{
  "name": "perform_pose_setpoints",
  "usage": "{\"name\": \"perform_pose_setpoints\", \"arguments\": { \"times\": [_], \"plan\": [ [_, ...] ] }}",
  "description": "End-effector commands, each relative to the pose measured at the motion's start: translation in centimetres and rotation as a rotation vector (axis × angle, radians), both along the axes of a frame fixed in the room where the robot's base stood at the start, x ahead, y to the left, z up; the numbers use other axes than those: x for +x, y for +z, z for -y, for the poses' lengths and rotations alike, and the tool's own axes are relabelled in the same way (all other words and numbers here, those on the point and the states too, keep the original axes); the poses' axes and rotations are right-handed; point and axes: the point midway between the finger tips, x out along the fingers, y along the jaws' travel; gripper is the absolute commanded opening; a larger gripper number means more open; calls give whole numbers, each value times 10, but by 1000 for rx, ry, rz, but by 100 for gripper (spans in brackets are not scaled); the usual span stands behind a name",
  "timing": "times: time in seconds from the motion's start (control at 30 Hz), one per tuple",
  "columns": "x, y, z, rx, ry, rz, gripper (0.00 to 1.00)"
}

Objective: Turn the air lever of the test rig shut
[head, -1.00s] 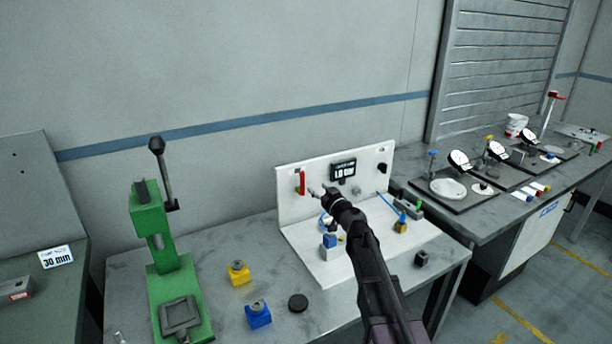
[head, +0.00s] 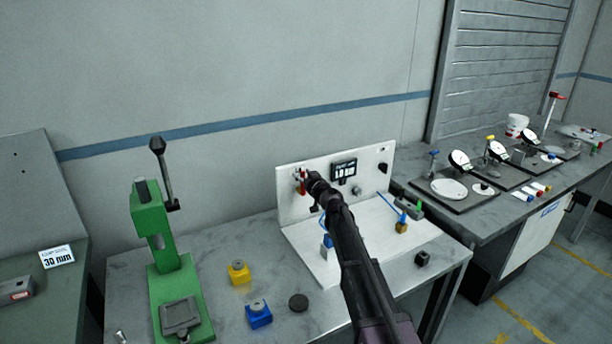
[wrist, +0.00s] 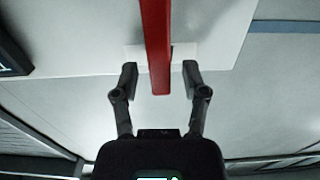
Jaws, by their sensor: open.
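The test rig is a white panel and base (head: 375,160) on the middle bench. Its red air lever (head: 302,188) is at the panel's upper left, mostly hidden behind my gripper (head: 300,177). In the wrist view the red lever (wrist: 157,45) runs down from the top edge, and its end lies between the two fingertips of my gripper (wrist: 160,80). The fingers are open, with a gap on each side of the lever. The panel (wrist: 80,35) is behind it.
A dark display (head: 343,170) is on the panel right of the lever. Blue and yellow fittings (head: 402,227) stand on the rig base. A green press (head: 165,250) stands at the left of the bench, with yellow (head: 238,272) and blue blocks (head: 258,315) beside it.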

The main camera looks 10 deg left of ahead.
Motion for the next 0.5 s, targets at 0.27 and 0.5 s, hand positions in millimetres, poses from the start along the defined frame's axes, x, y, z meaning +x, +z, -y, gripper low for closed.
{"name": "perform_pose_setpoints", "arguments": {
  "times": [0.27,0.5],
  "plan": [
    [0,0,0,0,-1,0,51],
    [0,0,1,0,-1,0,0]
  ]
}}
